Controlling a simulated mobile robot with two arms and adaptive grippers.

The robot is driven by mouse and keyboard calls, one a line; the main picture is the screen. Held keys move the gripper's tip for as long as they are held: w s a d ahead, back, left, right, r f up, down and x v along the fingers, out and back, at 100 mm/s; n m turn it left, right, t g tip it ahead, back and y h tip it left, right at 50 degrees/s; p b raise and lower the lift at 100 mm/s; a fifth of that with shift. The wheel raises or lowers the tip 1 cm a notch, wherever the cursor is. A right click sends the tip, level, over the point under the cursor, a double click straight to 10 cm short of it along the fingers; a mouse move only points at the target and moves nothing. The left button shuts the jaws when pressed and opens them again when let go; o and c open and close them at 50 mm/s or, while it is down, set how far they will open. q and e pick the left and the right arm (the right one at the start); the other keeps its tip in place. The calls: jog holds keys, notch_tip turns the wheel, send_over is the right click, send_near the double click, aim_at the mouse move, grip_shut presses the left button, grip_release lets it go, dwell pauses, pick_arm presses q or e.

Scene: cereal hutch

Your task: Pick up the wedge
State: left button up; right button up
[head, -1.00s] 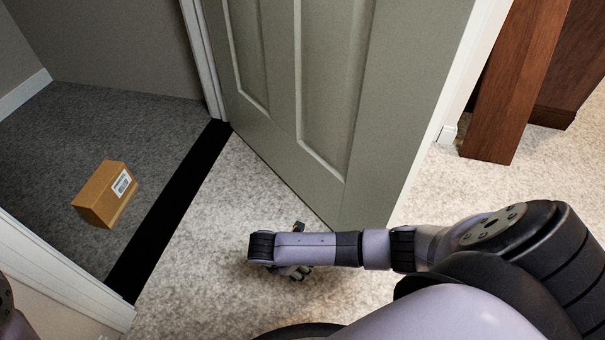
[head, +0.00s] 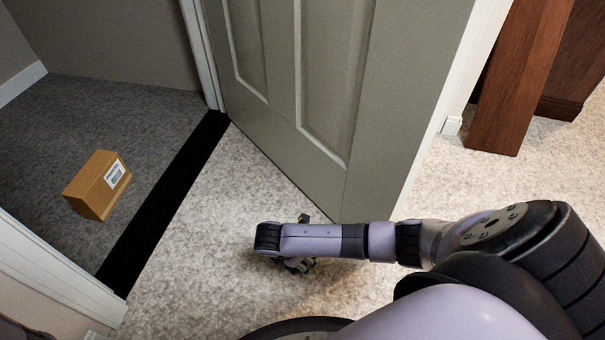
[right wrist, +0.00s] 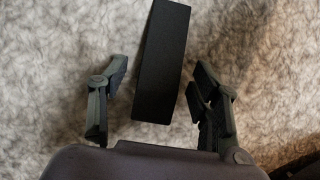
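The wedge (right wrist: 163,65) is a long black block on the carpet in the right wrist view. My open right gripper (right wrist: 161,78) has one finger on each side of the wedge's near part. Gaps of carpet show between the fingers and the wedge, and I see no contact. In the head view my right gripper (head: 302,262) is low over the carpet near the door's bottom edge, mostly covered by my forearm. My left gripper is not in view.
A grey-green door (head: 400,110) stands ajar just beyond my right arm. A black threshold strip (head: 165,200) crosses the doorway on the left. A cardboard box (head: 90,190) lies on the darker carpet past it. Brown wooden furniture (head: 515,80) stands at upper right. Pale carpet is clear left of the gripper.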

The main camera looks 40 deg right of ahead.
jog(key=c, duration=1.2)
jog(key=shift+r, duration=0.15)
